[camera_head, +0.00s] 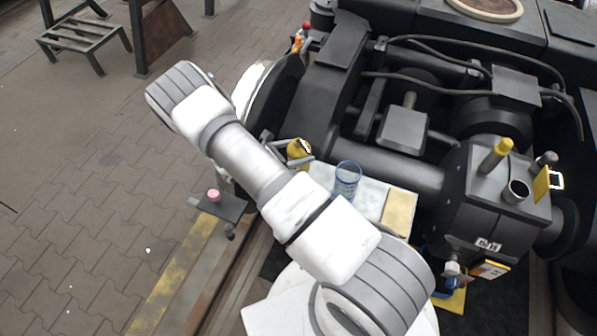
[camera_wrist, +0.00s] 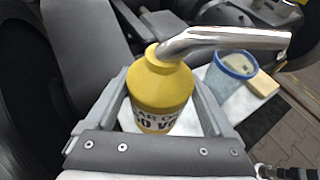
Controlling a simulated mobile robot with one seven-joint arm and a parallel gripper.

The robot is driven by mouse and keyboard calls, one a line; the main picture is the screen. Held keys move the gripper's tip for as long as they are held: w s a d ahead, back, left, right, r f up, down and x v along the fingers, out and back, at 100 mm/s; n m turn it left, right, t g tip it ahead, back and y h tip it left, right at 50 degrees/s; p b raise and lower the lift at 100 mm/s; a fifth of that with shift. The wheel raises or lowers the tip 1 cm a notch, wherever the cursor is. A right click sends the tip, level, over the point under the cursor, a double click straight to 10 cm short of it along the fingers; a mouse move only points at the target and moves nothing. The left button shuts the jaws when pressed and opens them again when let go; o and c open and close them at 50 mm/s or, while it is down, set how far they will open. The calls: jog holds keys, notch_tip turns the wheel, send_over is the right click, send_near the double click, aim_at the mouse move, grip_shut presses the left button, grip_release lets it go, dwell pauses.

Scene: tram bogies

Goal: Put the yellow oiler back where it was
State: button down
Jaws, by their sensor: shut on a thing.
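The yellow oiler (camera_wrist: 162,88) has a rounded shoulder, black lettering and a bent metal spout reaching to the right in the wrist view. My gripper (camera_wrist: 160,100) is shut on its body, with one finger on each side. In the head view the oiler (camera_head: 299,150) shows small beyond my forearm, beside the dark bogie frame and left of the blue cup. My arm hides part of the gripper there. The base of the oiler is hidden, so I cannot tell whether it touches a surface.
A translucent blue cup (camera_head: 347,180) stands on a pale sheet (camera_head: 373,197) close right of the oiler; it also shows in the wrist view (camera_wrist: 232,72). A tan block (camera_head: 399,213) lies at the sheet's right. Dark bogie parts and hoses fill the right. Paving at left is mostly clear.

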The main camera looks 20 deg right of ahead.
jog(key=shift+f+b, duration=0.8)
jog(key=shift+f, duration=2.5)
jog(key=shift+f, duration=0.2)
grip_release()
